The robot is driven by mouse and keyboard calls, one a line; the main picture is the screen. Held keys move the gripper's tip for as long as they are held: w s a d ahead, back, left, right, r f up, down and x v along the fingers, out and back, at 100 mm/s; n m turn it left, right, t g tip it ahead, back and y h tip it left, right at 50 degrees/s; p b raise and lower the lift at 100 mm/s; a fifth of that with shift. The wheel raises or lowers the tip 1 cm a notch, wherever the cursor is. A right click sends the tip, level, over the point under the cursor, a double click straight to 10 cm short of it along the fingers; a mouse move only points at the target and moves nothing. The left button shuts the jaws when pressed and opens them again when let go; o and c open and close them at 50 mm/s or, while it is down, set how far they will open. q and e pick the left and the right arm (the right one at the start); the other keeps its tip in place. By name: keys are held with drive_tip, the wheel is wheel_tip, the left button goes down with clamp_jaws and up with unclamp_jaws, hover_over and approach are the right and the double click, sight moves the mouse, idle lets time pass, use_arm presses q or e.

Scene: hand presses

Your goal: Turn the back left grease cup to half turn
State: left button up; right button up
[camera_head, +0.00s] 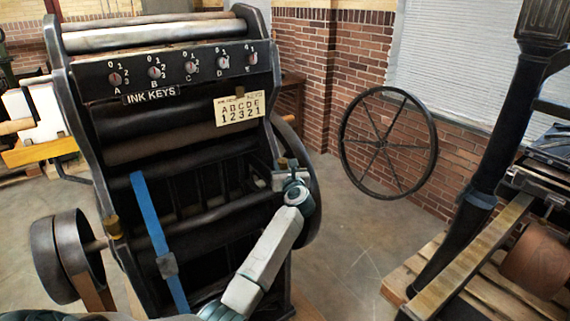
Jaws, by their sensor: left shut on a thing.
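My left gripper (286,172) is at the right side frame of the black press (185,150), with its light grey arm reaching up from the bottom of the head view. Its jaws are shut on a small brass-coloured grease cup (283,162), which is mostly hidden by the fingers. I cannot read a mark or turn position on it. Another brass-coloured cup (113,227) sits on the press's left side frame, apart from the gripper. My right gripper is not in view.
A row of ink key knobs (190,67) and a letter-number card (239,107) are on the press top. A blue strap (150,220) hangs down its front. A spoked wheel (388,142) stands by the brick wall. Bare floor lies right of the press.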

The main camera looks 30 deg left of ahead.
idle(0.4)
use_arm(q)
drive_tip(key=o, duration=1)
drive_tip(key=b+v, duration=0.2)
drive_tip(key=v, duration=0.9)
drive_tip(key=shift+a, duration=0.1)
